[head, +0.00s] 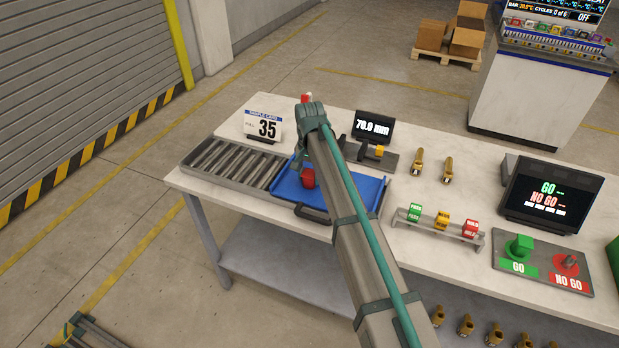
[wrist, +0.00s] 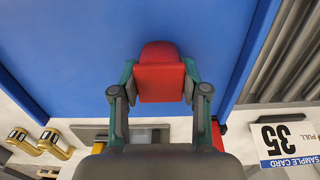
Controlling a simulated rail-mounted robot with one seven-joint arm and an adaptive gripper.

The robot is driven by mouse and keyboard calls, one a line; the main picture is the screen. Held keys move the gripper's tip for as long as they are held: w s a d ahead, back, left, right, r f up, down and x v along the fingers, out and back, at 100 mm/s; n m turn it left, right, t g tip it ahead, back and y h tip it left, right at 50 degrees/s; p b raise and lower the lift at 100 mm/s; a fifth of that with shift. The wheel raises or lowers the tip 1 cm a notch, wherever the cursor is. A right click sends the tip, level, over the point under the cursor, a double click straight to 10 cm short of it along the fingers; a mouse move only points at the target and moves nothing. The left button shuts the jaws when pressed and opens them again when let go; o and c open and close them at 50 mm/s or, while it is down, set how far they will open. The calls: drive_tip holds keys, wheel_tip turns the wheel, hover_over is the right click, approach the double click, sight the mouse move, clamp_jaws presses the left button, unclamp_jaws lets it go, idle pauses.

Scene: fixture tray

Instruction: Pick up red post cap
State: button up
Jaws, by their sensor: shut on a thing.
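The red post cap (wrist: 160,80) is a small block with a rounded top. My gripper (wrist: 158,90) is shut on it, with one green-and-grey finger against each side. In the head view the red cap (head: 309,178) shows below my wrist, over the blue tray (head: 345,196). In the wrist view blue tray floor (wrist: 90,40) fills the area around the cap. I cannot tell whether the cap touches the tray floor. My arm hides part of the tray in the head view.
A grey slotted rack (head: 232,163) and the sample card 35 (head: 263,126) stand left of the tray. A 70.0 mm display (head: 373,126) stands behind it. Right are a rack of coloured tags (head: 440,222) and the GO/NO GO panel (head: 541,263). Another red thing (head: 305,98) shows behind my arm.

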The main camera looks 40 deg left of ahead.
idle(0.3)
drive_tip(key=shift+r+b, duration=0.35)
drive_tip(key=shift+r, duration=0.5)
drive_tip(key=s+d+r+b, duration=0.5)
drive_tip(key=s+d+r, duration=0.4)
drive_tip(key=d+r, duration=0.1)
drive_tip(key=shift+s+d+r, duration=0.15)
drive_tip(key=shift+d+r, duration=0.1)
drive_tip(key=shift+r, duration=0.4)
drive_tip(key=shift+r+p, duration=0.25)
drive_tip(key=shift+p, duration=0.15)
